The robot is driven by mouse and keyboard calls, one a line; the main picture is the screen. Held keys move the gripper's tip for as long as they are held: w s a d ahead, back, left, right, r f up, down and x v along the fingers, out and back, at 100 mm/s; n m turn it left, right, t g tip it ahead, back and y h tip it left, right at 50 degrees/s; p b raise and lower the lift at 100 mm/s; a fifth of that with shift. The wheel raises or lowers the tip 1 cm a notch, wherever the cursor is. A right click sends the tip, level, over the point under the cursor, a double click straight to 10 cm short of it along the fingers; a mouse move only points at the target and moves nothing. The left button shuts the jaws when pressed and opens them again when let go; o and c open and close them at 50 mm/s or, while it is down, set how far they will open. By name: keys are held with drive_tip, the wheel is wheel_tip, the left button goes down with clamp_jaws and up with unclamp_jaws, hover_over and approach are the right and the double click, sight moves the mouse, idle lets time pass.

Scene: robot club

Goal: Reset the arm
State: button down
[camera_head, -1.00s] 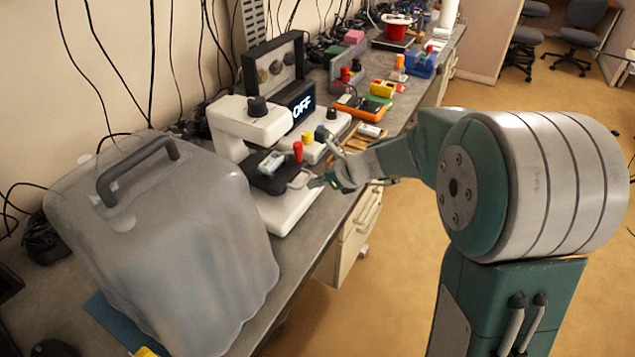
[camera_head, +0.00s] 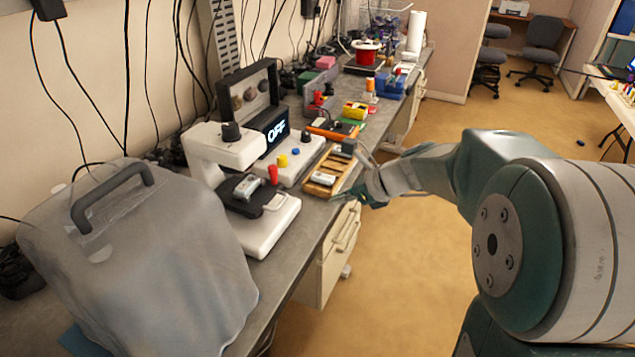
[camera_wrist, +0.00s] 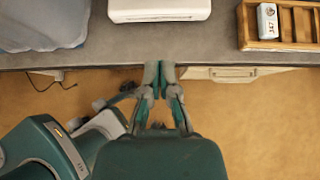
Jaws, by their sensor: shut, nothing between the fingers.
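My gripper (camera_head: 342,195) is shut and empty at the front edge of the grey workbench (camera_head: 271,279), to the right of the white microscope-like device (camera_head: 270,222). In the wrist view, the fingertips (camera_wrist: 159,68) are together and point at the bench edge. My green and grey arm reaches in from the right of the head view. Nothing is held.
A grey translucent cover (camera_head: 150,260) with a black handle stands at the near left. A wooden tray (camera_head: 322,187) with small modules lies near the gripper. White drawers (camera_head: 335,250) sit under the bench. The floor at right (camera_head: 410,270) is open.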

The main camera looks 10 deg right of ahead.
drive_tip(key=s+r+n+h, duration=0.2)
drive_tip(key=s+n+h, duration=0.2)
drive_tip(key=s+n, duration=0.7)
drive_tip(key=s+d+r+n+h, duration=0.1)
drive_tip(key=s+n+h, duration=0.3)
drive_tip(key=s+n, duration=0.8)
drive_tip(key=shift+s+r+n, duration=0.3)
drive_tip(key=shift+r+n, duration=0.05)
drive_tip(key=shift+n, duration=0.55)
